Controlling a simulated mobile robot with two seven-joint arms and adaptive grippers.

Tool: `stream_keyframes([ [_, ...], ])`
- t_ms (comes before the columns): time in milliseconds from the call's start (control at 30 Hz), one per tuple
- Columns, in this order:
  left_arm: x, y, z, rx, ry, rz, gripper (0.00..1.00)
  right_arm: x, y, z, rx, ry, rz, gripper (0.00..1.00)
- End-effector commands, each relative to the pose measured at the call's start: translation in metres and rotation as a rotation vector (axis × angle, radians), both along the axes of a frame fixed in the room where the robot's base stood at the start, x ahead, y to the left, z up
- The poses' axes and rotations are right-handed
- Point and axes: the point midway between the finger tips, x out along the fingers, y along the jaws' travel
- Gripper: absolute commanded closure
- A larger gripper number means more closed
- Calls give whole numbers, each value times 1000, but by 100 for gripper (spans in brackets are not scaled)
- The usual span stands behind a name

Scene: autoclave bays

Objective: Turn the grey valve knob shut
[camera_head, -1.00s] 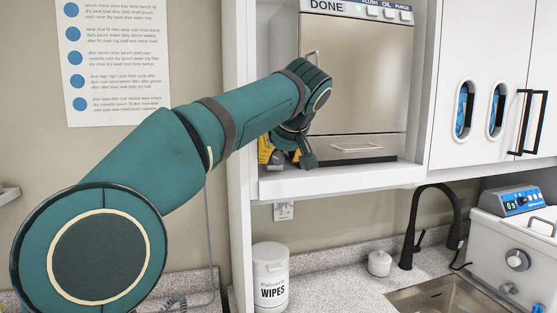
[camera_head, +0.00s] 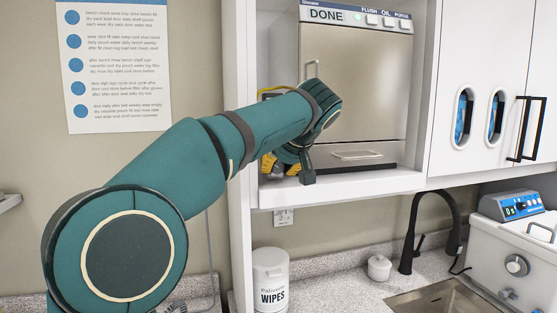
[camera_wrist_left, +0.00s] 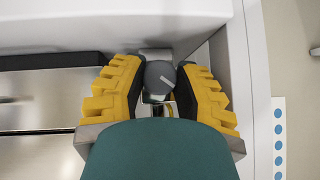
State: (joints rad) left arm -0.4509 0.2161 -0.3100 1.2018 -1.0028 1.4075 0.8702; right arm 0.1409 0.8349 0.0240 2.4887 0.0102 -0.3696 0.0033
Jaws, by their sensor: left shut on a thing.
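The grey valve knob (camera_wrist_left: 160,77) shows in the left wrist view as a round cap with a short white pointer line slanting toward the lower right. It sits between the two yellow stepped fingers of my left gripper (camera_wrist_left: 161,82), which is shut on it. In the head view my left gripper (camera_head: 280,167) is at the left end of the shelf, beside the autoclave, with its yellow fingers partly hidden by my teal wrist. I cannot make out the knob there. My right gripper is not in view.
The steel autoclave (camera_head: 355,95), its display reading DONE, stands close right of my wrist on the white shelf (camera_head: 370,184). The cabinet's white side panel (camera_head: 242,215) is close on the left. Below are a wipes tub (camera_head: 270,282), black faucet (camera_head: 412,235) and sink.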

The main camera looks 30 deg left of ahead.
Motion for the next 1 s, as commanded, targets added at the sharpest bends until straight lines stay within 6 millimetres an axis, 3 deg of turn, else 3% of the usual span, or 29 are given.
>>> stream_keyframes([
  [33,1,-2,2,36,53,1,100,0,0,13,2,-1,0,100],
  [200,1,-2,1,157,193,1,100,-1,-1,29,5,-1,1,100],
  [633,1,-1,-3,210,257,1,100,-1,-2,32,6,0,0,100],
  [667,1,-2,-3,209,257,2,64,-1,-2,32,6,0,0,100],
  [700,1,-2,-3,210,257,1,53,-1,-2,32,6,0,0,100],
  [1000,0,-3,0,211,253,1,53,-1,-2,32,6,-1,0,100],
])
